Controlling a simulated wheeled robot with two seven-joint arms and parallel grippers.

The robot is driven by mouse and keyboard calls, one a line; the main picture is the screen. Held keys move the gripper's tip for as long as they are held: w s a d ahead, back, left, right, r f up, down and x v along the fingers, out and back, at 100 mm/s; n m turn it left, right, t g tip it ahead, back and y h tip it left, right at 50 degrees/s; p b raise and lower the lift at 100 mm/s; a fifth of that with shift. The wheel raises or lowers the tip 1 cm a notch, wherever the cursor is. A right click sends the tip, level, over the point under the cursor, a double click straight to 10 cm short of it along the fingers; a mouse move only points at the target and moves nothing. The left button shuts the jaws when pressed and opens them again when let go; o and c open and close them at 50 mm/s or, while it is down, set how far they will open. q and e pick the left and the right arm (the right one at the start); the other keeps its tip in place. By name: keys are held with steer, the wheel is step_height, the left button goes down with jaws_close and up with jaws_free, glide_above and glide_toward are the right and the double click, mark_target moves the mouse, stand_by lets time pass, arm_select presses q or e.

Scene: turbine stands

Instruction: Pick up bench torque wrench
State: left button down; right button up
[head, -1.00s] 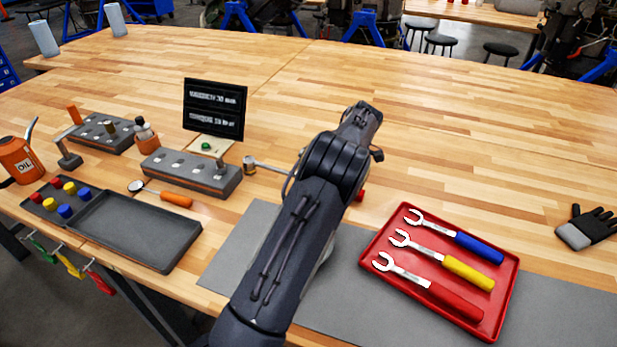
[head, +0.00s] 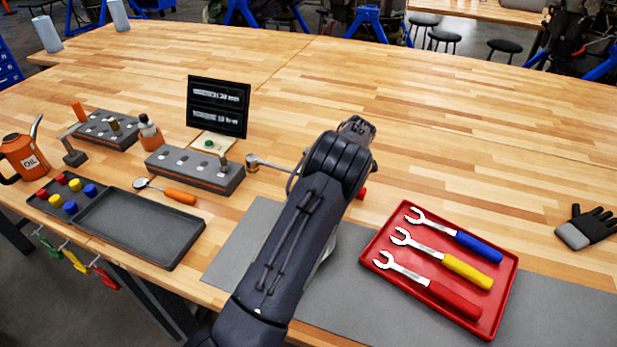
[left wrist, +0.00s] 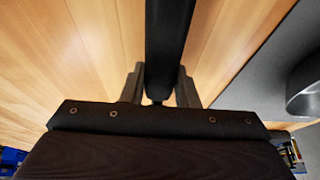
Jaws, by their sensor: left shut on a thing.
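The bench torque wrench (head: 274,165) lies across the bench behind my left arm in the head view. Its metal head and part of its shaft show left of the arm, and a small red end shows on the right. Its middle is hidden by the arm. In the left wrist view my left gripper (left wrist: 160,92) has its fingers on both sides of a dark bar, the wrench's handle (left wrist: 170,40), and is shut on it. The gripper's fingers are hidden in the head view. My right gripper is in neither view.
A grey socket block (head: 195,172) and a black display (head: 218,106) stand left of the arm. A red tray (head: 487,325) with three wrenches lies at right on a grey mat (head: 570,318). A black tray (head: 140,228) is at left. The far bench is clear.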

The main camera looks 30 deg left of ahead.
arm_select(q)
steer(key=shift+w+r, duration=0.1)
steer(key=shift+r, duration=0.15)
steer(key=shift+r, duration=0.65)
steer(key=s+d+r+b, duration=0.5)
steer(key=s+d+r, duration=0.3)
steer(key=s+r, duration=0.3)
steer(key=shift+s+d+r, duration=0.15)
steer(key=shift+s, duration=0.05)
steer(key=c, duration=1.7)
jaws_free()
jaws_close()
